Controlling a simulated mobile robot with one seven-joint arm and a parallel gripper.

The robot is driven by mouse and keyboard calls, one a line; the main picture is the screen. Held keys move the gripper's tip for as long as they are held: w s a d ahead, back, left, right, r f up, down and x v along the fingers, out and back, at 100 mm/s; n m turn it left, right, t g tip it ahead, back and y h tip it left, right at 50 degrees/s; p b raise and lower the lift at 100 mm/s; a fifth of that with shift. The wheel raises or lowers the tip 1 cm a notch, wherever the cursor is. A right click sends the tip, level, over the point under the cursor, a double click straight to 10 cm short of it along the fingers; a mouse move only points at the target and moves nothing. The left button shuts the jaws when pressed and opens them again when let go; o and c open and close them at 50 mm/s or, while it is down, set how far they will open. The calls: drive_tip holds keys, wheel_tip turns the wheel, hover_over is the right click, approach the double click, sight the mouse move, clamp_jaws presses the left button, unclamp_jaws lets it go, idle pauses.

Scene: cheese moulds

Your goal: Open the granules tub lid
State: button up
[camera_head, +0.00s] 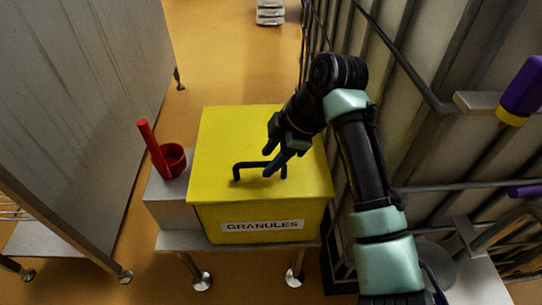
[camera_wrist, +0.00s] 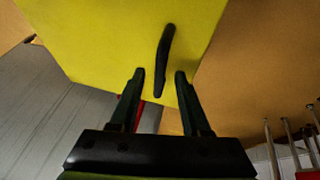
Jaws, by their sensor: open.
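The yellow granules tub (camera_head: 215,220) stands on a low metal stand, with a "GRANULES" label on its front. Its flat yellow lid (camera_head: 225,130) lies on top and looks closed. A black bar handle (camera_head: 237,170) rises from the lid. My gripper (camera_head: 268,162) is open just above the lid, close to the handle's right part. In the wrist view my gripper (camera_wrist: 160,75) has its two fingers apart, with the handle (camera_wrist: 164,60) showing between and beyond the fingertips. I cannot tell whether a finger touches the handle.
A red scoop (camera_head: 172,160) with an upright handle sits on a grey block (camera_head: 170,205) left of the tub. A grey panel wall (camera_head: 80,80) stands at the left. Metal rails (camera_head: 440,187) and a purple-and-yellow object (camera_head: 522,90) are at the right, near my arm.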

clamp_jaws()
idle(1.4)
